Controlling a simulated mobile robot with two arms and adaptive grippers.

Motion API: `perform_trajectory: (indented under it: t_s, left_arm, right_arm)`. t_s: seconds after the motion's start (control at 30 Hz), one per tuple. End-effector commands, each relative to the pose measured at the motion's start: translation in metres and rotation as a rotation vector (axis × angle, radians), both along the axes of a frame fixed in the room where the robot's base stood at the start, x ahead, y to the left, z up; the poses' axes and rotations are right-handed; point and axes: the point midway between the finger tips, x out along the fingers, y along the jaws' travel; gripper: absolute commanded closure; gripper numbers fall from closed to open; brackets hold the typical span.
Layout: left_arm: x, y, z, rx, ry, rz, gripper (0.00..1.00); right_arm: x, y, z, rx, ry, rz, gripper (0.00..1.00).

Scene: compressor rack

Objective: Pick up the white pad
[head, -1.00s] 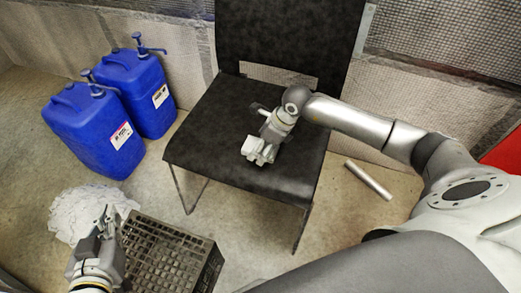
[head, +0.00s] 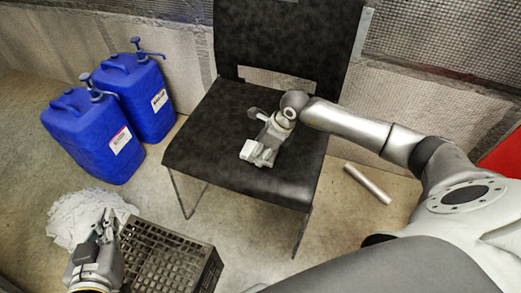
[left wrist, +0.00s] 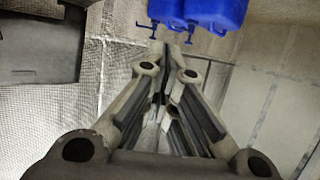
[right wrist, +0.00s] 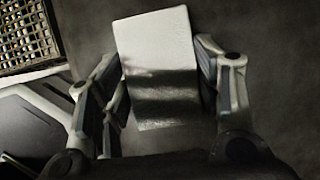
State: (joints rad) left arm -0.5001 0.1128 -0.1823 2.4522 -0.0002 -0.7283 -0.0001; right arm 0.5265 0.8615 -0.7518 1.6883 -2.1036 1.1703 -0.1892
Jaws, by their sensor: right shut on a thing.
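The white pad (right wrist: 160,65) is a small pale rectangular block. It sits between the fingers of my right gripper (right wrist: 162,95), which is shut on it, over the black chair seat. In the head view the pad (head: 250,153) shows at the tip of my right gripper (head: 259,150), above or at the seat; I cannot tell if it touches the seat. A dark shadow crosses the pad's lower half in the right wrist view. My left gripper (head: 104,226) is by the black crate; in the left wrist view its fingers (left wrist: 163,55) converge, with nothing held.
The black chair (head: 222,140) fills the middle. Two blue jugs (head: 88,135) with pumps stand at left. A black crate (head: 208,272) and a crumpled white cloth (head: 70,218) lie in front. A pale tube (head: 368,183) lies on the floor right of the chair.

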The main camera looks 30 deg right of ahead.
Motion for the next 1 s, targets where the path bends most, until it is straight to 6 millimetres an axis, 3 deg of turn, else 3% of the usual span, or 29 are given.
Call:
perform_trajectory:
  t_s: [0.1, 0.4, 0.7, 1.0]
  left_arm:
    - [-0.002, 0.001, -0.003, 0.005, 0.023, 0.001, 1.0]
    - [-0.031, 0.015, -0.039, 0.06, 0.255, 0.018, 1.0]
    - [-0.089, 0.035, -0.078, 0.134, 0.592, 0.043, 1.0]
    - [-0.142, 0.052, -0.095, 0.184, 0.839, 0.062, 1.0]
  right_arm:
    - [0.0, 0.0, 0.005, 0.0, -0.001, 0.0, 0.58]
    - [0.001, 0.0, 0.035, -0.001, -0.002, 0.001, 0.58]
    - [-0.039, 0.003, 0.08, -0.002, -0.002, 0.003, 0.58]
    - [-0.095, 0.008, 0.11, -0.003, 0.001, 0.003, 0.58]
